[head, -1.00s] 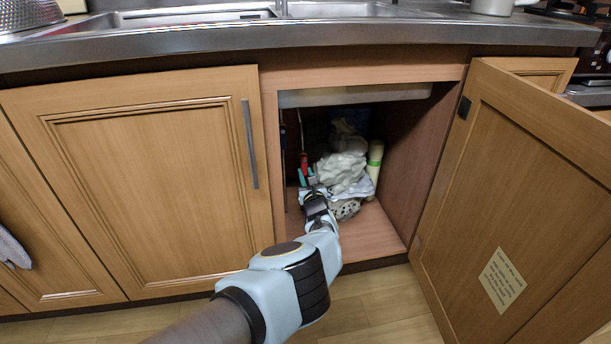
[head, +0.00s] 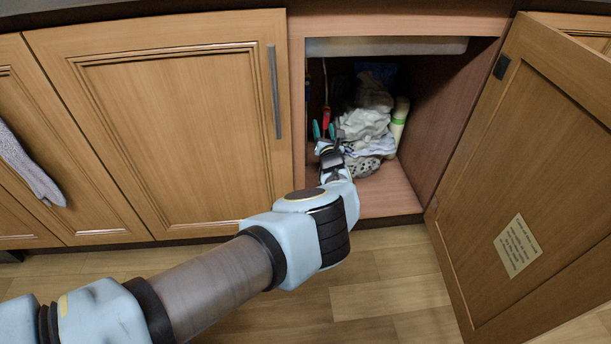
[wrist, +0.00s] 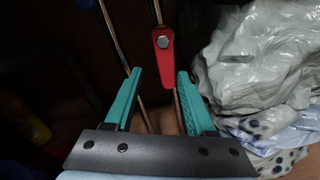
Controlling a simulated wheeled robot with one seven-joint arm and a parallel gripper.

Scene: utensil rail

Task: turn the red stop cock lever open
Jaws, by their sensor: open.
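The red stop cock lever (wrist: 163,55) hangs on a thin copper pipe at the back of the open cupboard. The lever's lower end appears between and beyond the fingertips; I see no contact. In the head view my gripper (head: 324,131) is inside the cupboard, just below the lever.
Crumpled plastic bags and cloths (head: 364,130) lie right of my gripper, close to the right finger. A pale bottle (head: 398,118) stands behind them. Another pipe (wrist: 113,35) runs left of the lever. The cupboard door (head: 530,170) stands open at right.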

